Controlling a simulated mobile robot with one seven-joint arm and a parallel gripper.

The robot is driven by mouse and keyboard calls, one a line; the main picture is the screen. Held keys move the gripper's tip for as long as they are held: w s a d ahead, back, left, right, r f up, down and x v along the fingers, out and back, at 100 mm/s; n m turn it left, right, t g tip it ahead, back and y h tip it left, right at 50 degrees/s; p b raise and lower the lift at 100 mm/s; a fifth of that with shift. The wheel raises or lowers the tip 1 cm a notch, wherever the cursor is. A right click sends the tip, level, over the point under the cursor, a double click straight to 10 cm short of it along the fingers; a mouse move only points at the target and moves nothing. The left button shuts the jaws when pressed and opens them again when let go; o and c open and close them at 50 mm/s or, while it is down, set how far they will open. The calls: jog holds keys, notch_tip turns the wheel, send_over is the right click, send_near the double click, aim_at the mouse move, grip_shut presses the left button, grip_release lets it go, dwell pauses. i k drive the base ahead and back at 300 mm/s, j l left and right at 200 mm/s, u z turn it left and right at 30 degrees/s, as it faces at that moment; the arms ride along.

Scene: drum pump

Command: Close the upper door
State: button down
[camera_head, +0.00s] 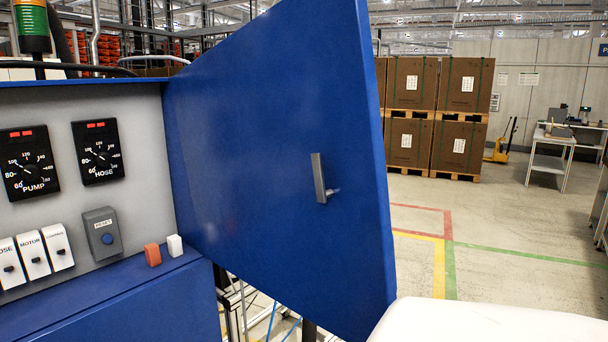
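The upper door (268,150) is a blue panel. It stands open, swung out from the right side of the cabinet. A grey bar handle (319,178) is upright on the face I see, near the door's free edge. The open cabinet interior (130,190) shows at the left as a grey panel with dials and switches. My gripper is not in view. A white rounded shape at the bottom right, overlapping the door's lower corner, looks like part of my own arm, but I cannot tell which part.
Dials labelled PUMP (29,162) and HOSE (98,152) and a RESET box (103,233) are on the panel. Small red (152,255) and white (175,245) pieces sit by the hinge side. Stacked boxes (435,115) and a table (552,150) stand far back. Open floor lies right of the door.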

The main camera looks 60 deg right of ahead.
aim_at(298, 81)
jog(key=k+l+z, duration=0.1)
jog(key=l, duration=0.4)
jog(key=k+l, duration=0.15)
jog(key=l, duration=0.35)
jog(key=l+z, duration=0.1)
jog(key=l, duration=0.35)
jog(key=i+l+z, duration=0.1)
jog(key=l, duration=0.35)
jog(key=k+l+u, duration=0.35)
jog(key=l, duration=0.15)
jog(key=k+l+u, duration=0.25)
jog(key=l+u, duration=0.15)
jog(key=k+l+u, duration=0.35)
jog(key=i+j, duration=0.3)
jog(key=j, duration=0.15)
